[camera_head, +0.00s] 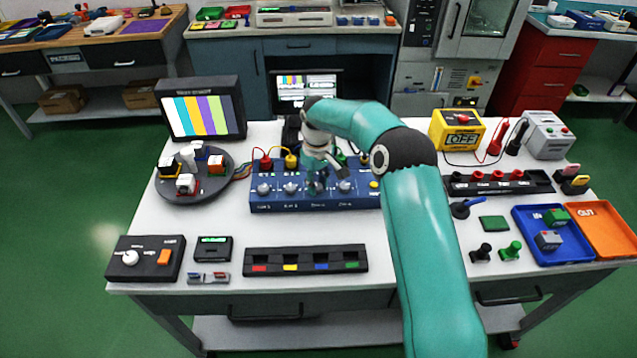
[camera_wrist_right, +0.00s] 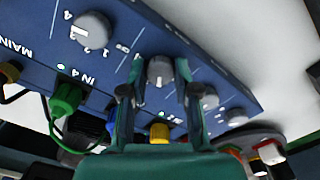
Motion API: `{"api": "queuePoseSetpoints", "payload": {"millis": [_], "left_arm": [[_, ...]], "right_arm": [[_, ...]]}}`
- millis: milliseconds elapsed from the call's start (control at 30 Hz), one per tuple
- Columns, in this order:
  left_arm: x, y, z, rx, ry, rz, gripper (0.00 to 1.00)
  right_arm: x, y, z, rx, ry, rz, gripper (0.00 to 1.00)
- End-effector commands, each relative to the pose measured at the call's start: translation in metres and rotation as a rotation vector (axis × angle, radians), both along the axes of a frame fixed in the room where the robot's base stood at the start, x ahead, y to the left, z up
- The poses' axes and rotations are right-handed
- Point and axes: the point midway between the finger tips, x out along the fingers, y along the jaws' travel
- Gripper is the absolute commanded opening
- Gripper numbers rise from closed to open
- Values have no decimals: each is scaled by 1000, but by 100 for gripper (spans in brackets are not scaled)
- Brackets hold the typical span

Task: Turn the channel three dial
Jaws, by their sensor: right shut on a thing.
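A blue channel box (camera_head: 270,205) stands in the middle of the white table, with a row of grey dials on its top. My right gripper (camera_head: 316,187) reaches down over the box at the third dial from the left. In the right wrist view, its two fingers (camera_wrist_right: 160,82) lie on either side of the channel three dial (camera_wrist_right: 160,70) and are shut on it. The channel four dial (camera_wrist_right: 94,30) is beside it, free, with numbers around it. The other two dials (camera_wrist_right: 208,97) are on the far side. My left gripper is out of view.
Coloured plugs and cables (camera_wrist_right: 66,100) stand along the box's back edge, close to my right gripper. A monitor (camera_head: 203,115) with colour bars and a round turntable (camera_head: 205,195) are at left. A black slotted strip (camera_head: 305,261) lies in front; bare table separates it from the box.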

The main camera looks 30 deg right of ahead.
Motion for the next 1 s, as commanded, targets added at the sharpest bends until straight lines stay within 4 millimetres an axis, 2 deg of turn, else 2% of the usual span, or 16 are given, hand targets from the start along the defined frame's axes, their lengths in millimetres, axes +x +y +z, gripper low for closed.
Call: {"api": "queuePoseSetpoints", "payload": {"millis": [700,1000], "left_arm": [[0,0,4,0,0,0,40],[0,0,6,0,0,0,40]], "right_arm": [[-3,0,-2,6,11,664,0],[-3,1,-3,7,11,845,0]]}}
